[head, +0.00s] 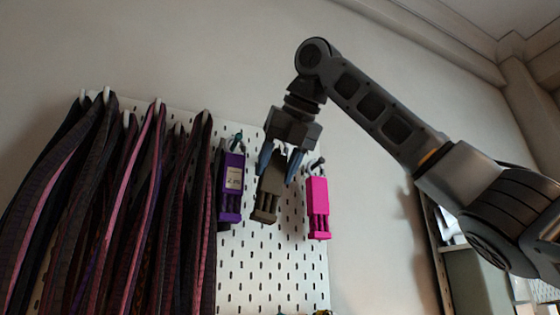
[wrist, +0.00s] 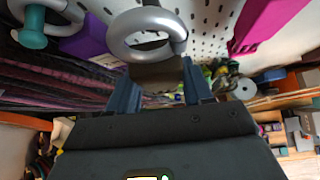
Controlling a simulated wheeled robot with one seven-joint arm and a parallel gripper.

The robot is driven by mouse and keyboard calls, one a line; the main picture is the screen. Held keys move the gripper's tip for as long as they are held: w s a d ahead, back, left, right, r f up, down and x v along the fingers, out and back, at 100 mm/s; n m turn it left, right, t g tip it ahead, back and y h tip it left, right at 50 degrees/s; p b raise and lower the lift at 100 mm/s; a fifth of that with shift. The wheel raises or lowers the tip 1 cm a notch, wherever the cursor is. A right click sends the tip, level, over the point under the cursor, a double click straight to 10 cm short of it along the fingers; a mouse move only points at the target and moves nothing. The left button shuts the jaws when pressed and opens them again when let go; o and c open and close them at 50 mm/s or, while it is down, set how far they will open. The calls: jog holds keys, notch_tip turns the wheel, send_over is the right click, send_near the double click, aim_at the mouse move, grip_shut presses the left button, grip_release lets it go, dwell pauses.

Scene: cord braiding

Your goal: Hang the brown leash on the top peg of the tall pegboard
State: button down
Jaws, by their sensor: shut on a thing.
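The brown leash (head: 266,198) is a flat brown piece with slots in its lower part. It hangs from my gripper (head: 280,167), whose blue fingers are closed on its upper part. In the wrist view a grey ring (wrist: 148,34) stands out above the brown body (wrist: 158,73), between the gripper fingers (wrist: 160,90). The tall pegboard (head: 265,265) is white and perforated, behind the leash. I cannot tell whether the leash touches the board. A peg with a teal end (head: 237,139) shows at upper left; the wrist view also shows a teal-ended peg (wrist: 33,36).
A purple piece (head: 230,185) hangs close left of the brown leash, and a pink piece (head: 318,206) hangs to its right. Several dark and pink straps (head: 110,200) hang at the left. The lower board is bare. Cluttered shelves (wrist: 285,100) show at right.

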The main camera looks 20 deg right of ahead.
jog(key=shift+w+p, duration=0.4)
jog(key=shift+w, duration=1.25)
jog(key=shift+w+f, duration=0.45)
jog(key=shift+w, duration=0.1)
jog(key=shift+c, duration=1.9)
grip_release()
jog(key=shift+b+v, duration=0.6)
jog(key=shift+v, duration=3.3)
